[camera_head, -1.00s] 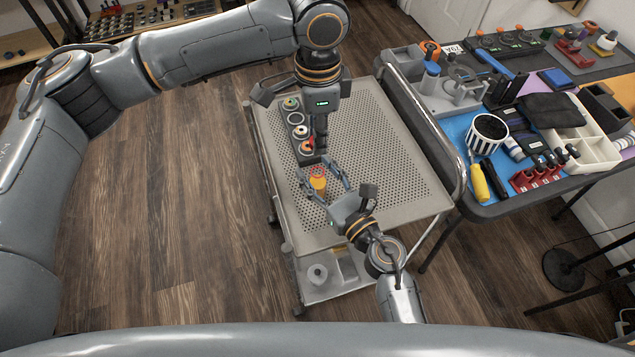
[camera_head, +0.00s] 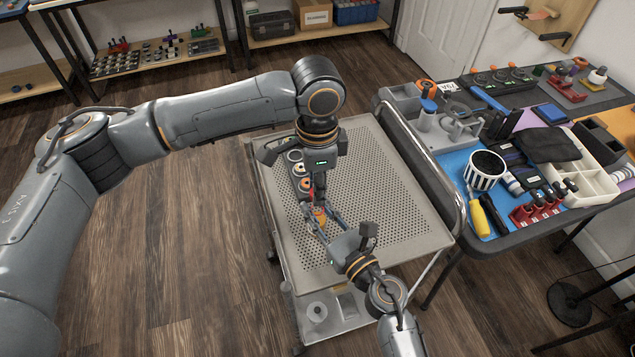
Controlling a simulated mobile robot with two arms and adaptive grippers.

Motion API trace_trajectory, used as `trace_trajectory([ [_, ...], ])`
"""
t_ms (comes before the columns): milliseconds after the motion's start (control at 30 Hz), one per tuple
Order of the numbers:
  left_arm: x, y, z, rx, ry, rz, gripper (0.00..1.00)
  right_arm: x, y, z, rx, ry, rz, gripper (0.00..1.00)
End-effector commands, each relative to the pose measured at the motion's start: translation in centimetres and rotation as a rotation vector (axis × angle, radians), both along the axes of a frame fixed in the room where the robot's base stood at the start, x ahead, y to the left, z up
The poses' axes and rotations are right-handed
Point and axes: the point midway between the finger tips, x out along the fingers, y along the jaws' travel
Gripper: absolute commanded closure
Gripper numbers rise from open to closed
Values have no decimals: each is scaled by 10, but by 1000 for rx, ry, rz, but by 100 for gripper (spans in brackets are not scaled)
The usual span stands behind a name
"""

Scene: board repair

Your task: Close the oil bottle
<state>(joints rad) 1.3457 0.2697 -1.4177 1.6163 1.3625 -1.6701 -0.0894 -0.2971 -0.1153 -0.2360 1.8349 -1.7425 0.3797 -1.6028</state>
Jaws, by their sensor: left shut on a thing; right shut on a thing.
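The oil bottle (camera_head: 320,216) is a small orange bottle above the perforated cart top, partly hidden by the fingers. My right gripper (camera_head: 322,222) comes from the lower right and is shut on it, one finger on each side. My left gripper (camera_head: 318,194) points down from above and is shut on a small red piece (camera_head: 312,193), which looks like the bottle's cap. The red piece is directly above the bottle's top. The fingers hide whether the two touch.
The cart's right side is clear. A crowded workbench (camera_head: 490,228) with tools, a striped cup (camera_head: 485,170) and a white tray (camera_head: 590,178) stands to the right.

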Motion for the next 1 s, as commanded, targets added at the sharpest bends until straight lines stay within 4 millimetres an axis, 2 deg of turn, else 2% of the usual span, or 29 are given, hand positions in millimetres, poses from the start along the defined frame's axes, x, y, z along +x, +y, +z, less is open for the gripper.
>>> trace_trajectory([
  [100, 0, 0, -9, 0, 1, -1, 83, 0, 0, 0, 0, 0, 0, 100],
  [567, 0, 0, -9, 0, 0, -2, 83, 0, 0, 0, 0, 0, 0, 100],
  [1000, -1, 0, -27, -1, 0, -1, 83, 0, 0, 0, 0, 0, 0, 100],
])
